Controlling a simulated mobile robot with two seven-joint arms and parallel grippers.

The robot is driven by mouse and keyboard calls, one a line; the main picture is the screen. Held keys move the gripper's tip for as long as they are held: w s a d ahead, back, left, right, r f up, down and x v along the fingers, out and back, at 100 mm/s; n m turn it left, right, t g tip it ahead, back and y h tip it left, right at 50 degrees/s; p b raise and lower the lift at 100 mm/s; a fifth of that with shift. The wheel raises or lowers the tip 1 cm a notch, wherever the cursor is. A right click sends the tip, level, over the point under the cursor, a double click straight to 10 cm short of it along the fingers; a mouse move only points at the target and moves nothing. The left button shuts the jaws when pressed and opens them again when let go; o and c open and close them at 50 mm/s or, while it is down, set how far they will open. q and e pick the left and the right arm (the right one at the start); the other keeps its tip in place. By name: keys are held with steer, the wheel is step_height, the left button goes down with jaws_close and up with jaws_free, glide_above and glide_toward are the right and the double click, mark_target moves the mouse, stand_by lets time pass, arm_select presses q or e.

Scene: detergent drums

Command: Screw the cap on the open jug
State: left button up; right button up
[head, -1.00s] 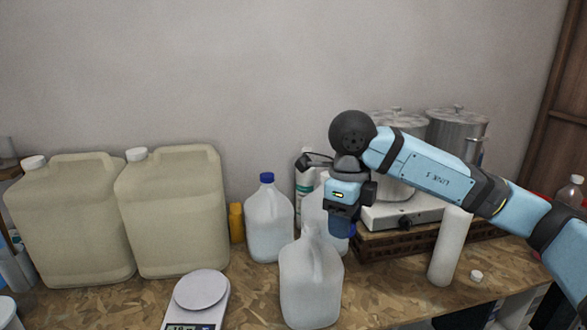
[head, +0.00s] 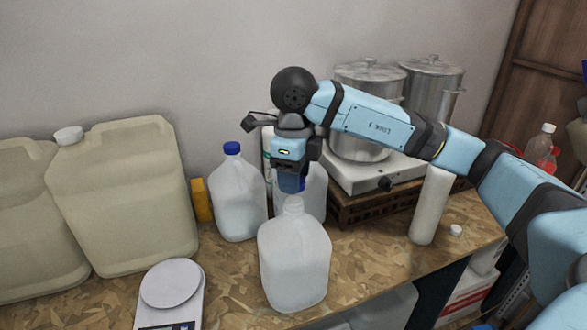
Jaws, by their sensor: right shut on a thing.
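The open jug (head: 294,262) is a translucent white plastic jug standing upright at the front of the bench, its bare neck (head: 293,204) pointing up. My right gripper (head: 291,178) is shut on the blue cap (head: 291,185), of which only the lower part shows below the jaws. The cap appears just above the neck in the head view; I cannot tell whether they touch or how they line up in depth. My left gripper is not in view.
A jug with a blue cap (head: 237,195) stands behind to the left. Another jug (head: 314,193) is partly hidden behind my gripper. Large beige canisters (head: 125,200), a scale (head: 171,285), a white cylinder (head: 430,207) and a small white cap (head: 456,230) are around.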

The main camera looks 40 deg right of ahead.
steer(key=shift+f+b, duration=0.8)
steer(key=shift+f, duration=0.3)
steer(key=shift+f, duration=0.1)
steer(key=shift+f+b, duration=0.25)
steer(key=shift+b, duration=0.15)
steer(key=shift+r, duration=0.25)
steer(key=shift+f+b, duration=1.2)
steer(key=shift+b, duration=0.3)
stand_by(1.7)
steer(key=m, duration=0.5)
steer(key=shift+m, duration=0.3)
